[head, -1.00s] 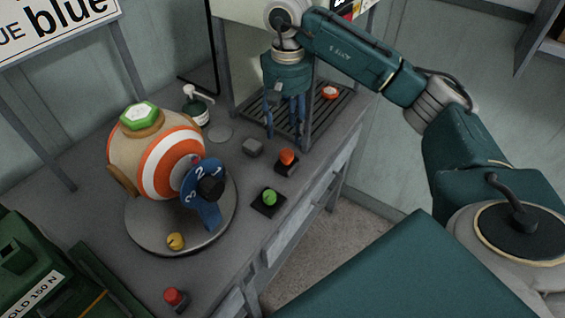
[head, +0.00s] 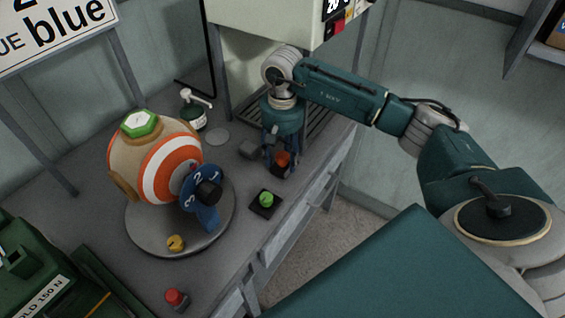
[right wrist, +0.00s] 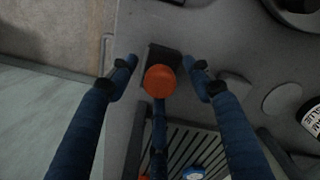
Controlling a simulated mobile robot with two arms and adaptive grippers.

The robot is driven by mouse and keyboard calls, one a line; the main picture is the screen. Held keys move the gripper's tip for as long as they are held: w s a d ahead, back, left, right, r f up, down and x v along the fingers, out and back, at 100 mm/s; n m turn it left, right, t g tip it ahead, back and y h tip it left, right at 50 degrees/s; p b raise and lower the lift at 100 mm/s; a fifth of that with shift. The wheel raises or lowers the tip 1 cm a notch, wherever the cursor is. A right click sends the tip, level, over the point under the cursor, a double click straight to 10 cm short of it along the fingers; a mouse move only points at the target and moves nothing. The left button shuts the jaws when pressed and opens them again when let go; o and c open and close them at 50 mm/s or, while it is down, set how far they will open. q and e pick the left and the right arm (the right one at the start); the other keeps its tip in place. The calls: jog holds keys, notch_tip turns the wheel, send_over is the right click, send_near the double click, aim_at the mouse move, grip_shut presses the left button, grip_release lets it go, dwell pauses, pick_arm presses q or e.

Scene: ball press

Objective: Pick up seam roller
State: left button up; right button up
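A round orange knob (head: 282,158) on a dark block stands on the grey bench; I take it for the seam roller, though its roller part cannot be made out. It also shows in the right wrist view as an orange ball (right wrist: 160,80) above a dark base (right wrist: 163,55). My right gripper (head: 279,166) points down around it. In the right wrist view the open blue fingers (right wrist: 160,72) stand on both sides of the knob with gaps, and a third finger is below it in the picture. My left gripper is not in view.
A grey block (head: 250,147) stands close left of the gripper. A green knob on a black plate (head: 265,200) lies nearer. The striped ball (head: 170,165) sits on a round turntable (head: 145,235). A slatted grate (head: 322,118) and pump bottle (head: 194,112) are behind.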

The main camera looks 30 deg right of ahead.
grip_shut()
jog(key=shift+r, duration=0.15)
notch_tip(320, 180, up, 12)
jog(key=b, duration=0.2)
notch_tip(320, 180, up, 8)
jog(key=p, duration=0.2)
send_over(282, 154)
jog(key=shift+s, duration=0.1)
